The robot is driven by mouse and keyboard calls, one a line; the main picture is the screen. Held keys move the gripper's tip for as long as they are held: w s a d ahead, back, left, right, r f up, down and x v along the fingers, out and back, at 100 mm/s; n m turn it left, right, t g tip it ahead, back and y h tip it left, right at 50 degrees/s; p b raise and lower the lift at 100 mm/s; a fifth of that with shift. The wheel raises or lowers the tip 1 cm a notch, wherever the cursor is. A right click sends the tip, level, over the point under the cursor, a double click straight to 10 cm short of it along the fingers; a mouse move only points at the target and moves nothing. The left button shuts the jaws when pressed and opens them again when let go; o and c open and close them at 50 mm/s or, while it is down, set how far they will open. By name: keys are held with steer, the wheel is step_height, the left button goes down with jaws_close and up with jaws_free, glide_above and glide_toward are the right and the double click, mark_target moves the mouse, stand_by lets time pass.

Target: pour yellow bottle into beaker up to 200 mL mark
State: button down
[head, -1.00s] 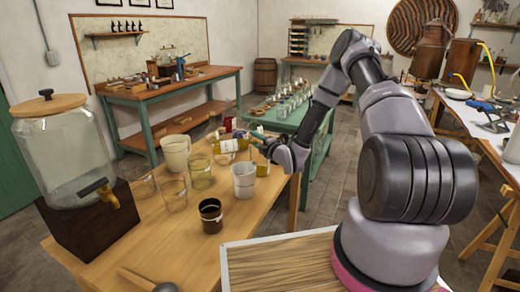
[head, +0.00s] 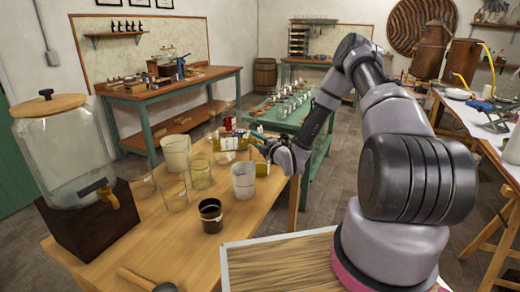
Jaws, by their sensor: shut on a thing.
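My gripper (head: 258,140) is shut on the yellow bottle (head: 232,143) above the far right part of the wooden table. The bottle has a pale label and lies close to level, its far end to the left. A glass beaker (head: 200,174) with a yellowish tint stands below and left of the bottle. Two more clear glass vessels stand to its left, one in front (head: 174,194) and one behind (head: 143,184). The mark lines and any liquid level are too small to read. I cannot tell whether liquid is flowing.
A whitish cup (head: 243,181) and a dark brown jar (head: 210,215) stand in front of the bottle. A cream pot (head: 176,152) stands behind the glasses. A large glass dispenser (head: 65,150) fills the table's left end. The wooden table (head: 165,250) is mostly clear in front.

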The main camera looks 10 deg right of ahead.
steer(key=shift+d+m, duration=0.1)
steer(key=shift+m, duration=0.3)
stand_by(0.7)
steer(key=shift+r, duration=0.1)
